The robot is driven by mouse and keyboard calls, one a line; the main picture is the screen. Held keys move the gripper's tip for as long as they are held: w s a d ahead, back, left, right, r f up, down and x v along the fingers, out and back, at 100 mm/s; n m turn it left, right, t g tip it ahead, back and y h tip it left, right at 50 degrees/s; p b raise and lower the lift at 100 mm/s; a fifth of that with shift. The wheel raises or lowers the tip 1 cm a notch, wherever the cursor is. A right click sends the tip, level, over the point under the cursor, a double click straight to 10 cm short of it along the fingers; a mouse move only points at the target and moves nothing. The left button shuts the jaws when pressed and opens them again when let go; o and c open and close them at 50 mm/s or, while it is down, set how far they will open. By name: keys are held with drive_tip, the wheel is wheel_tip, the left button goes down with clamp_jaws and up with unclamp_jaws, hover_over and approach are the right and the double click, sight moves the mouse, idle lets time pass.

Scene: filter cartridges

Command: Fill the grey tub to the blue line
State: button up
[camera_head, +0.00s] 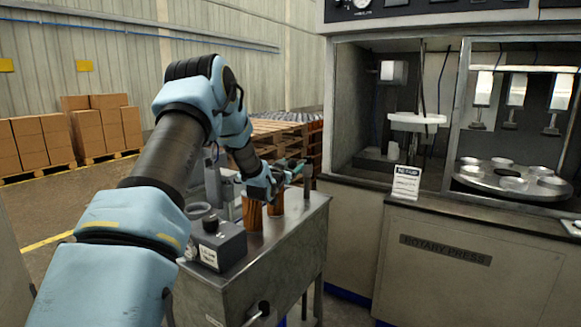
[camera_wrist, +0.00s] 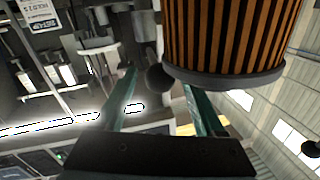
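My gripper (camera_head: 294,168) is over the far part of the metal bench. In the wrist view its two green fingers (camera_wrist: 160,95) stand apart, with nothing clearly held between them. A dark round knob (camera_wrist: 159,78) shows between and beyond them, apart from the left finger. A filter cartridge with orange and dark pleats and a grey end rim (camera_wrist: 232,82) is close to the right finger; I cannot tell whether they touch. In the head view, orange cartridges (camera_head: 252,215) stand upright on the bench below my wrist. I cannot make out the grey tub or a blue line.
The metal bench (camera_head: 262,268) carries a grey box with a white label (camera_head: 222,244) and a pale round cup (camera_head: 197,210) at its near left. The rotary press (camera_head: 450,262) stands close on the right. Pallets (camera_head: 275,132) and cardboard boxes (camera_head: 105,128) are behind.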

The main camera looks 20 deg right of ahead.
clamp_jaws()
idle(0.3)
idle(0.9)
